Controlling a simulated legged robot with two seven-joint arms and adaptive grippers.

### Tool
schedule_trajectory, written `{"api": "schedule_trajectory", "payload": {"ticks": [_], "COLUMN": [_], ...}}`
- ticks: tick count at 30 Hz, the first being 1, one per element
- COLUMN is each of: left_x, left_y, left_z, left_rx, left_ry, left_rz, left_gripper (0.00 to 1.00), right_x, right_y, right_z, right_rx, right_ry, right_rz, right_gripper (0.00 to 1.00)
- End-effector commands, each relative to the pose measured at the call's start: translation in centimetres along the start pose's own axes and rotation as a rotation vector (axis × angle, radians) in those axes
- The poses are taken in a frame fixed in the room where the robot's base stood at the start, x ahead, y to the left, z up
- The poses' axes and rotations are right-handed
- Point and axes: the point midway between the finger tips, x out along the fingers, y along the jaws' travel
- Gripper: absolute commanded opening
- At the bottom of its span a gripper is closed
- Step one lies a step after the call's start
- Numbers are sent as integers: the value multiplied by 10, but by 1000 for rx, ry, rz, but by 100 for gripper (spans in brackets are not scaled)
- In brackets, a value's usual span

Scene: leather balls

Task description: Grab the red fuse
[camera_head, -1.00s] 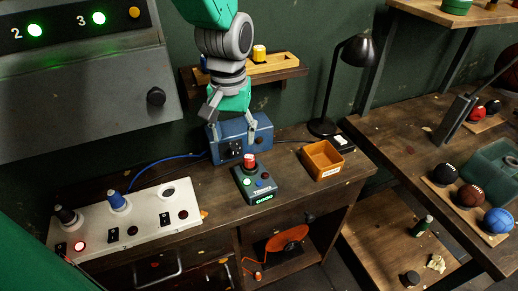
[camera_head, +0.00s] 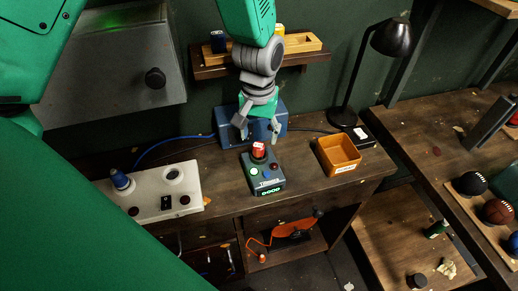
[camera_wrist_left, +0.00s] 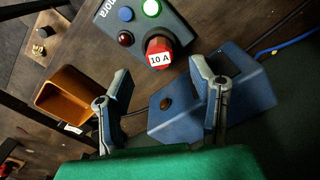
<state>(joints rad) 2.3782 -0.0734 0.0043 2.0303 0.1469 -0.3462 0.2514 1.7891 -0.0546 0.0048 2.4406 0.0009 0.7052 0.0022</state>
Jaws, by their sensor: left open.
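The red fuse (camera_head: 259,150) stands upright in the dark fuse tester (camera_head: 263,180) on the wooden bench. In the left wrist view, the red fuse (camera_wrist_left: 159,52) has a white "10 A" label and lies just beyond the fingertips. My left gripper (camera_head: 258,130) is open and empty, above and slightly behind the fuse. In the left wrist view, the fingers of my left gripper (camera_wrist_left: 160,85) are spread apart, with the fuse between their lines and not touched. My right gripper is not in view.
A blue box (camera_head: 285,117) stands behind the tester, close to my fingers. An orange bin (camera_head: 338,154) and a black lamp (camera_head: 390,38) are to the right. A wall shelf (camera_head: 210,70) is behind.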

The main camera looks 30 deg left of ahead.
Motion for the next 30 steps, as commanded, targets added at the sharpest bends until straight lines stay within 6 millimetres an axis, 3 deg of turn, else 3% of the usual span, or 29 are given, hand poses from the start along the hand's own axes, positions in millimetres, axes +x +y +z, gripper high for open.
{"api": "schedule_trajectory", "payload": {"ticks": [9, 18, 22, 23, 30], "left_x": [44, 48, 48, 48, 48], "left_y": [-2, -2, -2, -2, -2], "left_z": [1, 1, 1, 1, 0], "left_rx": [0, 0, 0, 0, 0], "left_ry": [-4, 0, 0, 0, 0], "left_rz": [-1, 0, 0, 0, -1], "left_gripper": [50, 50, 5, 0, 0], "right_x": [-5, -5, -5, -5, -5], "right_y": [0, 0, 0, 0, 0], "right_z": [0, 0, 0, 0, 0], "right_rx": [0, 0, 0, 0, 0], "right_ry": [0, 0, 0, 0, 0], "right_rz": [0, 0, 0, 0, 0], "right_gripper": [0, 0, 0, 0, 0]}}
